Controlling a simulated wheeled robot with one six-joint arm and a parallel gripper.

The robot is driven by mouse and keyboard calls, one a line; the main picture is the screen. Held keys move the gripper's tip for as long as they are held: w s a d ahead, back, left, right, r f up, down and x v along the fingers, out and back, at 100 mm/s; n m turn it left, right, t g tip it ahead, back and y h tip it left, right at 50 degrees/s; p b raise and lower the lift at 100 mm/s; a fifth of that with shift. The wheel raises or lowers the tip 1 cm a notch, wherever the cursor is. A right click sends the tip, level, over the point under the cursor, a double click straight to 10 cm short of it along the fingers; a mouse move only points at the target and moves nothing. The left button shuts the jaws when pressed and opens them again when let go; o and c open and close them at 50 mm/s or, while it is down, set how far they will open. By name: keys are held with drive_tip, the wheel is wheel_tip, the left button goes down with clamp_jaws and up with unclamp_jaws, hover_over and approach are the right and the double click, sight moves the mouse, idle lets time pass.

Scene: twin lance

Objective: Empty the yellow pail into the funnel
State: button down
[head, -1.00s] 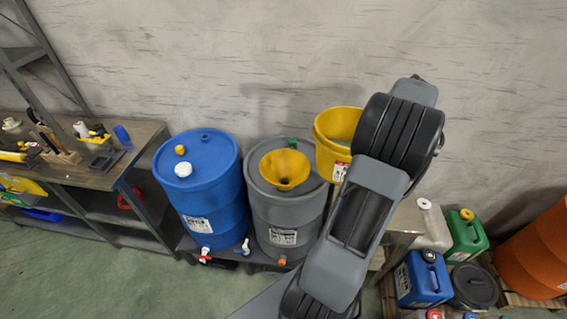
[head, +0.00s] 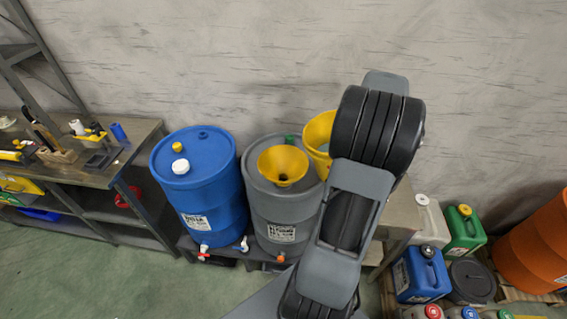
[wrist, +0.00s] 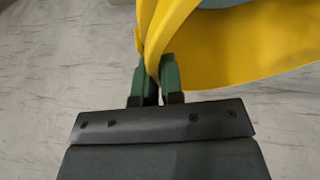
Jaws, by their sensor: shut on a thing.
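The yellow pail (head: 318,138) is tilted, its open mouth leaning left toward the yellow funnel (head: 283,166). My arm covers the pail's right part in the head view. The funnel sits upright on top of the grey drum (head: 283,212), and the pail's rim is up and to the right of it, apart from it in the picture.
A blue drum (head: 201,190) stands left of the grey drum. A workbench (head: 90,175) with tools is at the left. Blue and green jerrycans (head: 464,232) and an orange drum (head: 540,245) stand at the right. The wall is close behind.

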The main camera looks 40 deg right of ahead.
drive_tip(key=w+a+r+n+g+h+b, duration=0.2)
drive_tip(key=w+a+r+g+h+b, duration=0.2)
drive_tip(key=a, duration=0.6)
drive_tip(key=shift+w+r+g+h+b, duration=0.4)
drive_tip(key=shift+w+r+h+b, duration=0.25)
drive_tip(key=shift+w+h+b, duration=1.15)
drive_tip(key=shift+w+a, duration=0.5)
drive_tip(key=shift+w, duration=0.35)
drive_tip(key=shift+w+a+g, duration=0.2)
drive_tip(key=shift+a+g, duration=0.05)
drive_tip(key=shift+g, duration=0.05)
drive_tip(key=shift+w+a+r+b, duration=0.2)
drive_tip(key=shift+w+a+b, duration=0.05)
drive_tip(key=shift+b, duration=0.05)
drive_tip(key=shift+w+a+r+n+g+h, duration=0.3)
drive_tip(key=shift+w+a+r+n+h, duration=0.1)
drive_tip(key=shift+w+a+h, duration=0.25)
idle(3.1)
